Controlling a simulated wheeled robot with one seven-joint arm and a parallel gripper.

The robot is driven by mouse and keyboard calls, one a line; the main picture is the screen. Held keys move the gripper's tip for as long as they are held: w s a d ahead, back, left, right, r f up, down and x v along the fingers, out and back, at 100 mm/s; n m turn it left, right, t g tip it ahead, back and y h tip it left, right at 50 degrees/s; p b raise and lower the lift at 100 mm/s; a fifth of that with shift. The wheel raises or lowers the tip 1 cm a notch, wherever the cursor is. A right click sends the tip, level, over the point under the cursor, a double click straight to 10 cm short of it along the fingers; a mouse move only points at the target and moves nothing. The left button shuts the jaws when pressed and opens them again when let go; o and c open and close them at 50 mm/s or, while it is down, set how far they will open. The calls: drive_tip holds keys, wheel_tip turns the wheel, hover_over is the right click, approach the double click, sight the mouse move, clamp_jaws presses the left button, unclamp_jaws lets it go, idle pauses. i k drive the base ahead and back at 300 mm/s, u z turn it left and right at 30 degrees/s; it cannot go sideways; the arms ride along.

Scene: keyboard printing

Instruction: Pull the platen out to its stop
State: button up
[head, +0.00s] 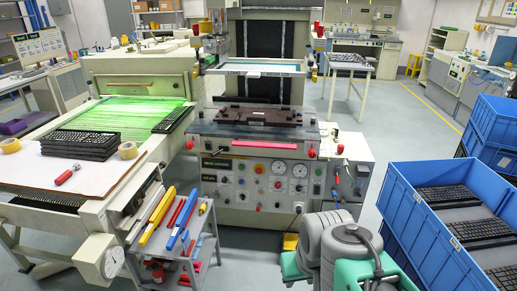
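The printing machine (255,185) stands at the centre of the head view. Its platen (258,114), a dark brown plate with raised fittings, lies flat on the machine's grey bed, below a raised screen frame (212,69). A pink-red bar handle (262,145) runs across the front edge of the bed. I cannot tell from this view how far out the platen sits or where its stop is. My arm's grey and green links show at the bottom, to the right of centre, apart from the machine. My gripper is not visible.
A control panel with gauges (280,169) fills the machine's front. A tool cart (205,239) stands at front left, beside a conveyor with stacked keyboards (80,145). Blue crates (403,184) with keyboards crowd the right. Open floor (410,125) lies behind them.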

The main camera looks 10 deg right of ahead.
sight(269, 129)
drive_tip(key=u, duration=0.35)
drive_tip(key=i, duration=0.7)
drive_tip(key=u, duration=0.7)
drive_tip(key=i, duration=0.85)
drive_tip(key=u, duration=0.05)
